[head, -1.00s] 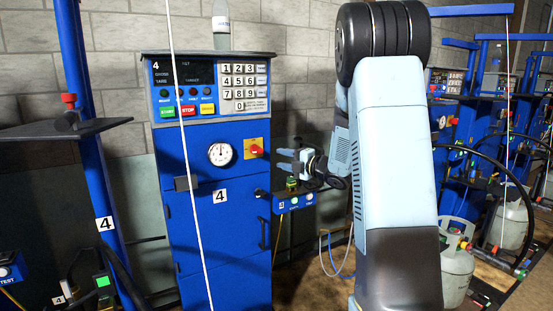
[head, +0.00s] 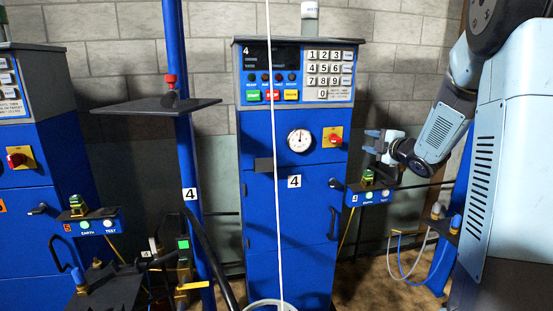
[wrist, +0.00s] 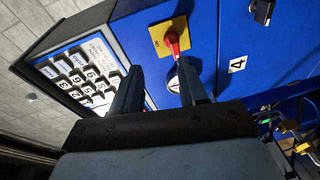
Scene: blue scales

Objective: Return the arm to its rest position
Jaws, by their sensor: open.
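My gripper (head: 372,142) is at the right of the blue scale cabinet marked 4 (head: 290,220) in the head view. Its two fingers point left toward the cabinet, near the red knob on its yellow plate (head: 332,137). In the wrist view my gripper (wrist: 158,88) shows two fingers spread apart with nothing between them. Past the fingertips are the keypad (wrist: 80,78) and the red knob (wrist: 173,45). I cannot tell the exact gap to the cabinet. My arm comes in from the right edge of the head view.
A small blue box with earth and test buttons (head: 372,195) sits below my gripper. A blue post (head: 187,160) with a black shelf (head: 158,104) stands left of the cabinet. A white cord (head: 274,200) hangs in front. Another blue cabinet (head: 30,150) is at the far left.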

